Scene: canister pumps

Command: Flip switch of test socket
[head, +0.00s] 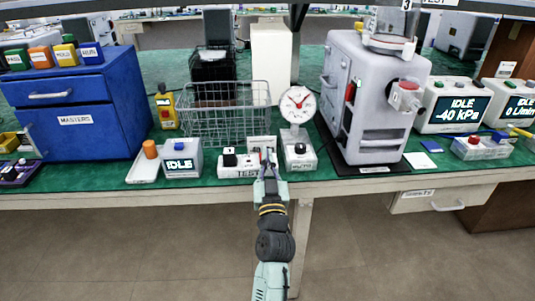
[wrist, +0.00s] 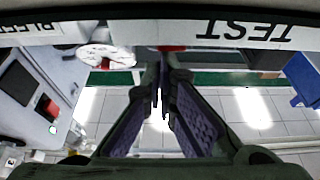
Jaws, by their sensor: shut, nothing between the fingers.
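The test socket (head: 238,172) is a white block labelled TEST near the front edge of the green bench. A black plug-like piece (head: 229,157) stands on its left part, and a light upright plate stands behind its right part. My gripper (head: 268,156) is shut and empty at the socket's right end, covering part of it. In the wrist view, which is upside down, the TEST label (wrist: 249,30) spans the top. A small red part (wrist: 172,48), possibly the switch, shows just beyond my gripper (wrist: 160,95). I cannot tell whether the fingers touch it, or its position.
A dial gauge (head: 298,104) on a white base stands close right of my gripper. A large grey machine (head: 372,100) stands farther right.

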